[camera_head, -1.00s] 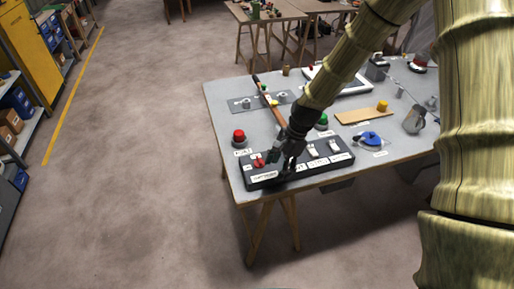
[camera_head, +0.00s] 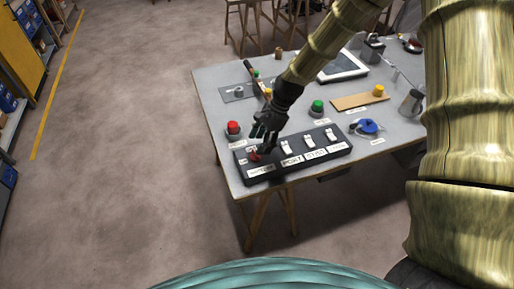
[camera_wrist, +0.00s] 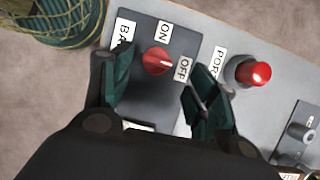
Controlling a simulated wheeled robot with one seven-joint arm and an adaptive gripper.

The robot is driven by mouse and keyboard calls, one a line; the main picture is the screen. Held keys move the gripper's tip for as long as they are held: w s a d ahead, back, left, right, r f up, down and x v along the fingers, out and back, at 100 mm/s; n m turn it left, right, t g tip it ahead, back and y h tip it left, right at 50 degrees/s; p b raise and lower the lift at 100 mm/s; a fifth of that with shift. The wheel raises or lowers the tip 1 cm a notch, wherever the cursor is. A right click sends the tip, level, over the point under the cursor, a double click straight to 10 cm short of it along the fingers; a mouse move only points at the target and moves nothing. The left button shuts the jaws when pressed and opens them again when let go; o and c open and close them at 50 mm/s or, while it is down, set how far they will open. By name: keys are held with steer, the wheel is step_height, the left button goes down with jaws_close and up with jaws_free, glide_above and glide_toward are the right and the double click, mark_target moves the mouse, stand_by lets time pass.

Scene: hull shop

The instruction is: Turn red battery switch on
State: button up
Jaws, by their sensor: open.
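The red battery switch (camera_wrist: 157,61) is a small round knob on a dark panel, with an ON label above it and an OFF label to its right in the wrist view. In the head view the red switch (camera_head: 254,156) sits at the left end of the black switch panel (camera_head: 331,152). My gripper (camera_wrist: 155,88) is open, with one finger on each side of the knob in the picture. Both fingers look apart from it. In the head view my gripper (camera_head: 261,139) hangs just over the switch and partly hides the panel's left end.
A red push button (camera_head: 233,128) stands close left of my gripper; a green one (camera_head: 317,107) stands behind the panel. White rocker switches (camera_head: 309,141) line the panel. A blue object (camera_head: 367,126) and a metal jug (camera_head: 411,103) stand to the right. The floor at left is clear.

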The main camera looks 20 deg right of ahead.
mark_target(255, 155)
steer(key=shift+s+a+f, duration=0.2)
steer(key=shift+s+f, duration=0.05)
steer(key=shift+f, duration=0.05)
steer(key=shift+p+x, duration=0.55)
steer(key=shift+x, duration=1.25)
steer(key=shift+w, duration=0.15)
steer(key=shift+c, duration=0.4)
steer(key=c, duration=0.9)
